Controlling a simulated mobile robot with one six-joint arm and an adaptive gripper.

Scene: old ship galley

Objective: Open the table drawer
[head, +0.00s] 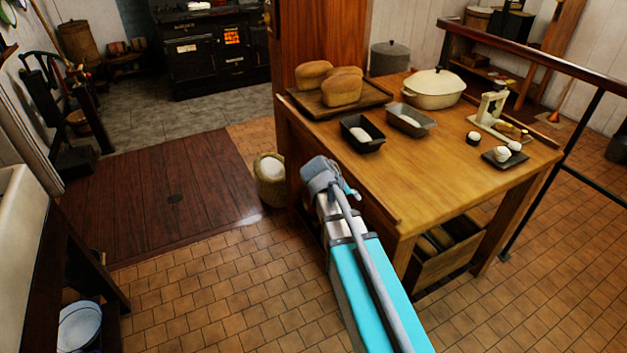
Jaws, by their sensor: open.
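The wooden table (455,140) stands right of the middle in the head view. My arm reaches up from the bottom, along the table's left side. My gripper (322,174) is at the arm's far end, beside that side and below the tabletop's edge. It is open, with nothing seen in it; its fingertips are hard to make out. The table drawer cannot be picked out: the arm hides much of the table's left face. I cannot tell whether the gripper touches the table.
Loaves on a tray (380,97), tins (362,133), a lidded pot (434,88) and small pots (503,154) stand on the table. A crate (440,268) sits beneath. A sack (270,180) stands left of the table. A railing (575,130) runs right. The tiled floor left is clear.

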